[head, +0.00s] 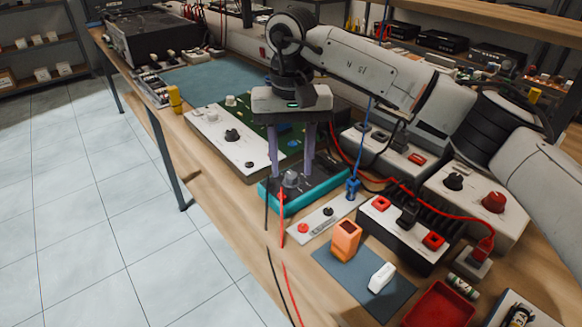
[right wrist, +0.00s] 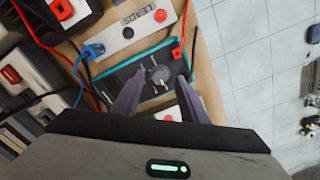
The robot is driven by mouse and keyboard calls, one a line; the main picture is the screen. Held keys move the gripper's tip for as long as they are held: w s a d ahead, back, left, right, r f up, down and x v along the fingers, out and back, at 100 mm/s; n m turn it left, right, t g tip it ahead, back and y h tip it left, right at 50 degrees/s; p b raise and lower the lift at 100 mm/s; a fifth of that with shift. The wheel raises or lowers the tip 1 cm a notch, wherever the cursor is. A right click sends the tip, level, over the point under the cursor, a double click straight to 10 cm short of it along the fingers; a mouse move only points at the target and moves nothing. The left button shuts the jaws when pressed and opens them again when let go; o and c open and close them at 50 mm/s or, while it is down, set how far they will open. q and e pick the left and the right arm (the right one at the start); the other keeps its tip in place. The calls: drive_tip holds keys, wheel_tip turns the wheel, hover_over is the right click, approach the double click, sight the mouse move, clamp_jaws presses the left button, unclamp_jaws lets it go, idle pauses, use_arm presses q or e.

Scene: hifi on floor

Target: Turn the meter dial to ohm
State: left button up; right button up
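The meter (head: 325,184) is a dark-faced box with a teal casing, lying on the bench; it also shows in the right wrist view (right wrist: 115,80). Its round grey dial (head: 290,179) sits on the face, and it shows in the right wrist view (right wrist: 160,75). The dial markings are too small to read, so I cannot tell its setting. My right gripper (head: 291,166) points down over the meter with its purple fingers spread. In the right wrist view its fingertips (right wrist: 159,82) lie on either side of the dial, apart from it as far as I can see. My left gripper is out of view.
A white LEADS strip (head: 325,217) with red and black sockets lies beside the meter. Red, black and blue cables (head: 282,225) run close by, some over the bench edge. An orange block (head: 345,240) stands on a grey mat (head: 337,270). A green circuit board (head: 262,128) lies behind.

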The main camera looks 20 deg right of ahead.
drive_tip(key=shift+f, duration=0.85)
clamp_jaws()
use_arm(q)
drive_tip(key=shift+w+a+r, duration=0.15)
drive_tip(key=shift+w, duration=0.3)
